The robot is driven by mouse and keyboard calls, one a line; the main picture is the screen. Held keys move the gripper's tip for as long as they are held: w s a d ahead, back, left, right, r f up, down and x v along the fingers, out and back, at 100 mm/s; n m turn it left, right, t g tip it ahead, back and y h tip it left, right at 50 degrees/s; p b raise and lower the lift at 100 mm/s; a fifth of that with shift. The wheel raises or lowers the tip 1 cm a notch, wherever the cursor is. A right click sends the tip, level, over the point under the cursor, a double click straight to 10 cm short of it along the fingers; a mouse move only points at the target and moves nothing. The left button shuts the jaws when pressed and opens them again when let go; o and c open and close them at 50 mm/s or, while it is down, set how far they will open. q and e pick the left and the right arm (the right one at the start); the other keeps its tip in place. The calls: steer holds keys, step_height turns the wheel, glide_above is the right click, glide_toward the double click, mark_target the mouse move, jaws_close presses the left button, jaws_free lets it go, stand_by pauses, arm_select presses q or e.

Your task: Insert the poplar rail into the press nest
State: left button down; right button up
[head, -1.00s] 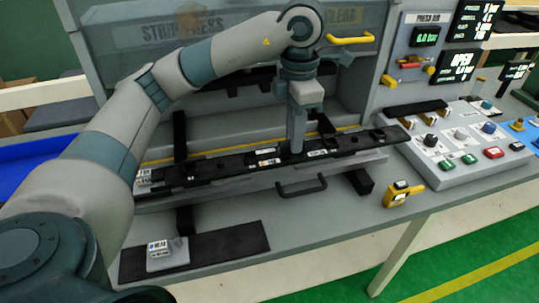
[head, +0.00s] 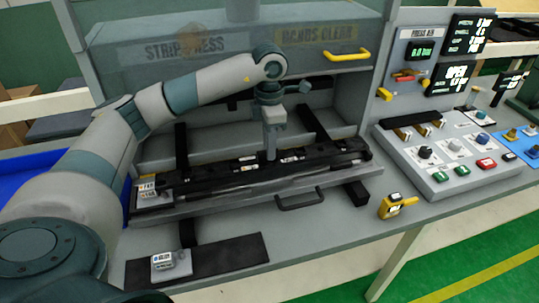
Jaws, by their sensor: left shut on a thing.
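The poplar rail (head: 230,171) is a long black strip with small white labels. It lies lengthwise along the press nest (head: 235,209), a grey sliding bed with a dark handle at its front. The rail looks roughly parallel to the bed; I cannot tell whether it is fully seated. My left gripper (head: 270,157) points down and is shut on the rail near its middle, hiding a little of it. My right gripper is not in view.
The press hood (head: 220,45) with a yellow handle is raised behind. A button console (head: 450,160) stands right, and a yellow gauge (head: 397,206) sits near the front edge. A small labelled block (head: 170,262) rests on a dark mat (head: 225,258). A blue bin (head: 30,178) is left.

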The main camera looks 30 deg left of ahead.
arm_select(q)
steer(key=shift+f+p, duration=0.45)
step_height(320, 180, down, 2)
steer(key=shift+f+p, duration=0.1)
steer(key=shift+p, duration=0.5)
steer(key=shift+f, duration=0.4)
steer(key=shift+f, duration=0.1)
steer(key=shift+f, duration=0.1)
steer(key=c, duration=1.7)
jaws_free()
steer(key=shift+o, duration=0.2)
